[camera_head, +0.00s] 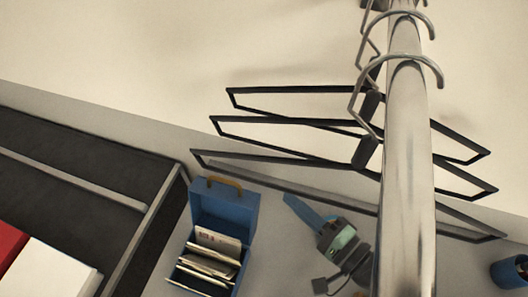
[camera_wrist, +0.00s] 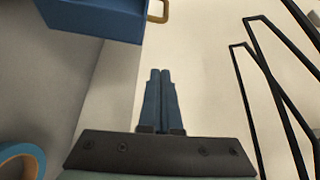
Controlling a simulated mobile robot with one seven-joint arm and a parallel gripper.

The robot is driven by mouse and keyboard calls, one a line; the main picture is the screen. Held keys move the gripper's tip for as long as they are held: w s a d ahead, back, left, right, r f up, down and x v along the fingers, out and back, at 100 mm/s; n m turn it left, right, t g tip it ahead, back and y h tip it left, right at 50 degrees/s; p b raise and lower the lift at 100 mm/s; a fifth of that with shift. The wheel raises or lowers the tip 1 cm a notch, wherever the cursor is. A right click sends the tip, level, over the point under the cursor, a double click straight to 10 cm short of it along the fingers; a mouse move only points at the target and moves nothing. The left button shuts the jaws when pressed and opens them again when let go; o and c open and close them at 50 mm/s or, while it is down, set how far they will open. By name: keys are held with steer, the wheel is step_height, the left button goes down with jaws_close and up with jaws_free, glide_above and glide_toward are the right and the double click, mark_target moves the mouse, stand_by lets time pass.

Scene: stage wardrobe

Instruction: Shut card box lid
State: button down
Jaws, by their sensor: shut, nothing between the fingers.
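The blue card box (camera_head: 190,270) stands on the light surface in the head view, with several cards upright inside. Its lid (camera_head: 224,207) stands open at the back, with a tan handle (camera_head: 225,184) at its top edge. My gripper (camera_head: 288,199) is to the right of the lid, its blue fingers pointing up and left, apart from the box. In the wrist view my gripper (camera_wrist: 160,72) is shut and empty. A blue part of the box (camera_wrist: 95,18) and the tan handle (camera_wrist: 160,10) show at upper left there.
Black hangers (camera_head: 290,125) hang from a metal rail (camera_head: 408,150) behind and right of the box. A dark case or shelf (camera_head: 80,190) lies to the left. A blue tape roll (camera_wrist: 22,155) shows at lower left in the wrist view. A blue container (camera_head: 510,271) stands far right.

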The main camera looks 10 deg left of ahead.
mark_target(253, 194)
steer(key=shift+w+a+r+p, duration=0.1)
steer(key=shift+w+a+p, duration=0.35)
steer(key=shift+a+p, duration=0.85)
steer(key=shift+w+a+f+p, duration=0.1)
steer(key=shift+w+a+p, duration=0.6)
steer(key=shift+a, duration=1.05)
steer(key=shift+w+a+r+p, duration=0.1)
steer(key=shift+w+a+p, duration=0.15)
steer(key=shift+a+p, duration=1.1)
steer(key=shift+s+b, duration=0.15)
steer(key=shift+b, duration=0.25)
